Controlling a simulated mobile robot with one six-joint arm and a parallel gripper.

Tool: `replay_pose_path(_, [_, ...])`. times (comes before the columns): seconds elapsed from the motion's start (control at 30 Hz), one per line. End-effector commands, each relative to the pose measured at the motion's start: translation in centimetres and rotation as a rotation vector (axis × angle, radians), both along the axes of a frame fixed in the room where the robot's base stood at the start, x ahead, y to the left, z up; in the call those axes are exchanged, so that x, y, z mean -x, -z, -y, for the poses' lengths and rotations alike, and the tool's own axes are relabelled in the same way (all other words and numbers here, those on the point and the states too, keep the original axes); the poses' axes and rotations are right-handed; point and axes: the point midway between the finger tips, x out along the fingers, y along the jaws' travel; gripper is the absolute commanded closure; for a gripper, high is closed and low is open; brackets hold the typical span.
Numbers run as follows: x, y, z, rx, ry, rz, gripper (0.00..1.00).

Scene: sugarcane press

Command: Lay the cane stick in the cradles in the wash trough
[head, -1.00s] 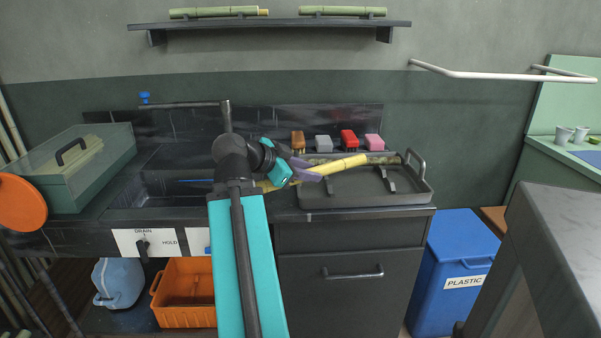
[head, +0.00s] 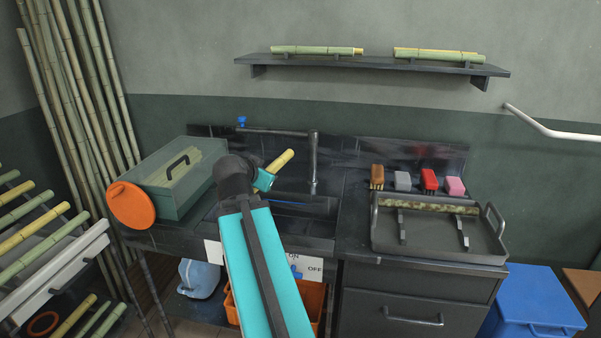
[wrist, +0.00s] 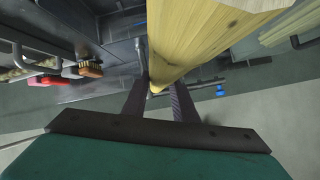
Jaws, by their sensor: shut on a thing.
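My gripper (head: 268,176) is shut on a yellow cane stick (head: 281,161), which is tilted up and to the right above the wash trough (head: 318,238). The stick's near part is hidden behind my arm in the head view. In the wrist view the stick (wrist: 190,35) runs between the two dark fingers (wrist: 160,103), large and close.
Right of the trough stands a dark tray (head: 420,243) with a mottled stick (head: 428,205) at its back edge. Several brushes (head: 428,180) stand behind it. The tap (head: 314,160) rises close right of the stick. A green lidded box (head: 180,178) and orange disc (head: 131,205) stand left.

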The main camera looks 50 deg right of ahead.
Motion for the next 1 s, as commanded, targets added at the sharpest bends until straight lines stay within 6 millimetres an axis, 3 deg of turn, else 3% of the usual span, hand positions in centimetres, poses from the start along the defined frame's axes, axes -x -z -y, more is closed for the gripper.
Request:
replay_pose_path(0.03, [-1.6, -1.3, -1.3, 0.002, -0.049, 0.002, 1.0])
replay_pose_path(0.4, [-11.0, -5.0, -11.4, 0.008, -0.376, 0.013, 1.0])
replay_pose_path(0.7, [-17.1, -8.3, -20.7, 0.01, -0.62, 0.019, 1.0])
replay_pose_path(1.0, [-21.8, -12.0, -30.7, 0.007, -0.844, 0.021, 1.0])
